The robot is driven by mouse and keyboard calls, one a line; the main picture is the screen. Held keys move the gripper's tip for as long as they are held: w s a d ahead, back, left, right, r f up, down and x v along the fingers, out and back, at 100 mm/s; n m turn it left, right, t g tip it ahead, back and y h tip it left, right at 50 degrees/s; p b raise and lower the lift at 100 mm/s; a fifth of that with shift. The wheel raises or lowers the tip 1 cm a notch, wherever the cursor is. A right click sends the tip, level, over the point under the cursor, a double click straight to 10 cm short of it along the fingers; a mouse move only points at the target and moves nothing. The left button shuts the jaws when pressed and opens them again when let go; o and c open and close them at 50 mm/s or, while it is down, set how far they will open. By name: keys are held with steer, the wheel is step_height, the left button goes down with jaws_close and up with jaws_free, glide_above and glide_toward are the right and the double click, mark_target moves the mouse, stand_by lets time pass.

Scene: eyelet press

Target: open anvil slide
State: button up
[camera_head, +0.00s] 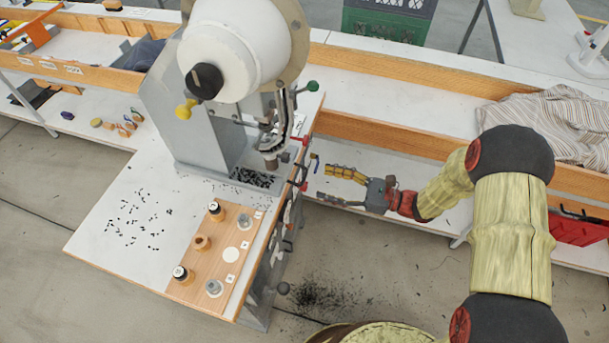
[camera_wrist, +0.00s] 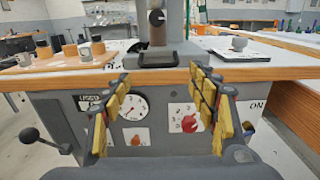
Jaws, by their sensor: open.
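The eyelet press (camera_head: 165,105) stands on the bench, with a grey body and a big white round head. A dark metal post hangs over a patch of black eyelets (camera_head: 250,178) at its foot. In the wrist view a grey post (camera_wrist: 157,32) stands on a dark grey block (camera_wrist: 158,59) at the bench edge. I cannot tell for sure which part is the anvil slide. My gripper (camera_head: 322,185) is open and empty, to the right of the press and apart from it. In the wrist view its yellow-padded fingers (camera_wrist: 160,90) spread before the grey front panel.
The panel carries a round gauge (camera_wrist: 134,106) and a red knob dial (camera_wrist: 189,122). A black ball-ended lever (camera_wrist: 30,135) sticks out at its left. A wooden board (camera_head: 212,285) holds small cups. Loose eyelets lie on the bench and floor. A striped cloth (camera_head: 550,120) lies at right.

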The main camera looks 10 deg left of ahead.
mark_target(304, 176)
steer(key=a+b, duration=0.1)
steer(key=a, duration=0.2)
steer(key=a+b, duration=0.1)
steer(key=a, duration=0.3)
steer(key=shift+w+a, duration=0.2)
steer(key=shift+a, duration=0.1)
